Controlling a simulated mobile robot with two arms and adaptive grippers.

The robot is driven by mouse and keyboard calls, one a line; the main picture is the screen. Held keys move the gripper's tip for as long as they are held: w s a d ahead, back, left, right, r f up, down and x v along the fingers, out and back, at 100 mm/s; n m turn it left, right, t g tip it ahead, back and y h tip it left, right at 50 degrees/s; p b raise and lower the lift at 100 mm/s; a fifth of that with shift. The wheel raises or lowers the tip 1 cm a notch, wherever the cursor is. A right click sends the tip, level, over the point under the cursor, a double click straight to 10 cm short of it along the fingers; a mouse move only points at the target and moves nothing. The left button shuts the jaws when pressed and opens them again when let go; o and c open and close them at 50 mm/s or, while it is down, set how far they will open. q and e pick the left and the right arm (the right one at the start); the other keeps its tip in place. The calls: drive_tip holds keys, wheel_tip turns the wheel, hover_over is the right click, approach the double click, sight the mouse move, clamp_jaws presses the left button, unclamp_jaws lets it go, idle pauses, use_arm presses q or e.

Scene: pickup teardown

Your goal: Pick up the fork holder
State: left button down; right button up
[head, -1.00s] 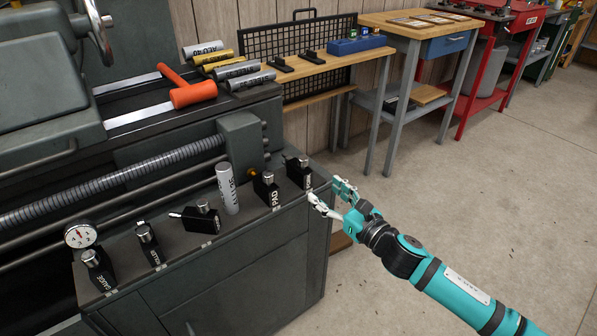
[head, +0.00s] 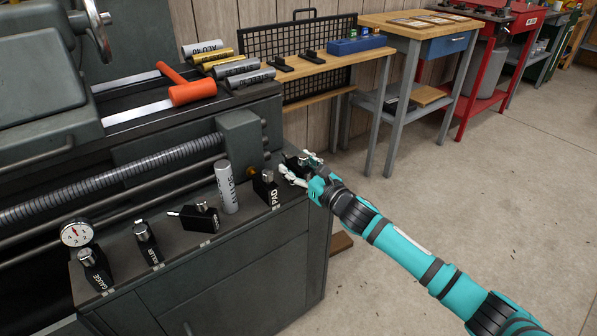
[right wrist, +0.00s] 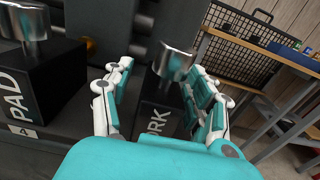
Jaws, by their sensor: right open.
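The fork holder is a black block with a silver knob on top and white letters, of which "ORK" reads in the right wrist view (right wrist: 158,118). It stands at the right end of the grey lathe's front ledge, and in the head view (head: 291,160) my gripper hides most of it. My right gripper (head: 301,165) is open at the holder. In the right wrist view its fingers (right wrist: 158,85) stand on either side of the holder, with the knob between the fingertips. I cannot tell whether they touch it. My left gripper is not in view.
The PAD holder (head: 265,188) stands just left of the fork holder. A grey cylinder (head: 227,187) and several other black holders line the ledge farther left. An orange-handled mallet (head: 192,92) lies above. The floor (head: 480,200) to the right is clear.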

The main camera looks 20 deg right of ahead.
clamp_jaws()
idle(0.3)
drive_tip(key=shift+r, duration=0.1)
drive_tip(key=shift+r, duration=0.1)
